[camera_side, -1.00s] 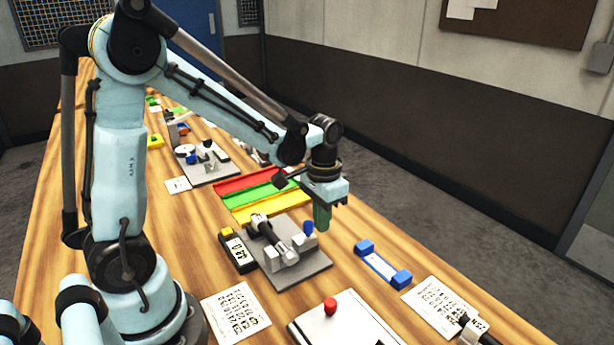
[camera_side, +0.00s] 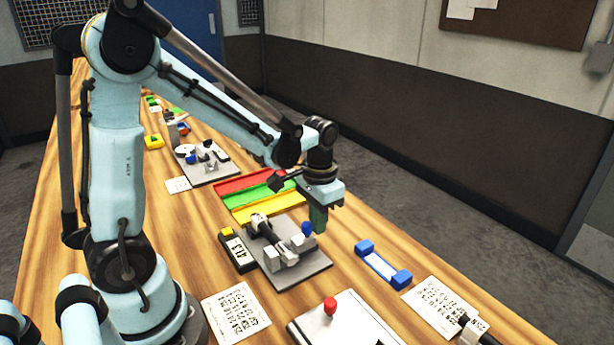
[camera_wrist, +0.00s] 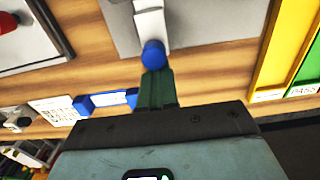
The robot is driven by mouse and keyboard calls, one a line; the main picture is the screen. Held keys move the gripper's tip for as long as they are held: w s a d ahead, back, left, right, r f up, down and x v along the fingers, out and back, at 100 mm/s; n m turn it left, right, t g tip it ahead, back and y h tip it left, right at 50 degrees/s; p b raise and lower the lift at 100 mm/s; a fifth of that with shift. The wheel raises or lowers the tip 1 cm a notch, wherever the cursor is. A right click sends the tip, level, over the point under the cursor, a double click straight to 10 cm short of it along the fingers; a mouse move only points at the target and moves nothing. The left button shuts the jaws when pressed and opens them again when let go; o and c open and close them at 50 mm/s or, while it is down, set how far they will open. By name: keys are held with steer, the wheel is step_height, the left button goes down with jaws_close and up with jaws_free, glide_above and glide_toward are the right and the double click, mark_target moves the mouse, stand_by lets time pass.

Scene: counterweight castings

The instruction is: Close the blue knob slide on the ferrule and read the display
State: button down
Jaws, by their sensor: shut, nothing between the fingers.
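The measuring fixture, a grey plate (camera_side: 308,268) with pale blocks and a dark cylindrical gauge body (camera_side: 263,230), sits mid-bench. Its slide's blue knob (camera_side: 306,229) stands on the right side of the fixture. My gripper (camera_side: 318,226) is shut and empty, with its green fingers just right of the knob. In the wrist view the green fingertips (camera_wrist: 156,76) meet the blue knob (camera_wrist: 153,54), apparently touching it. The display (camera_side: 236,249) is left of the plate; its digits are too small to read surely. I cannot make out the ferrule between the blocks.
Red, green and yellow trays (camera_side: 268,211) lie behind the fixture. A blue-ended gauge (camera_side: 383,265) lies to its right.

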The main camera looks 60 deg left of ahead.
steer(key=shift+s, duration=0.9)
stand_by(1.0)
steer(key=shift+w, duration=0.2)
stand_by(0.4)
steer(key=shift+r, duration=0.4)
step_height(320, 180, up, 6)
stand_by(0.5)
steer(key=shift+r, duration=0.15)
steer(key=s+d+r+t, duration=0.1)
steer(key=s+d+t, duration=0.3)
steer(key=t, duration=0.3)
steer(key=shift+s+d+r, duration=0.15)
steer(key=shift+d+r, duration=0.05)
steer(key=shift+r, duration=0.2)
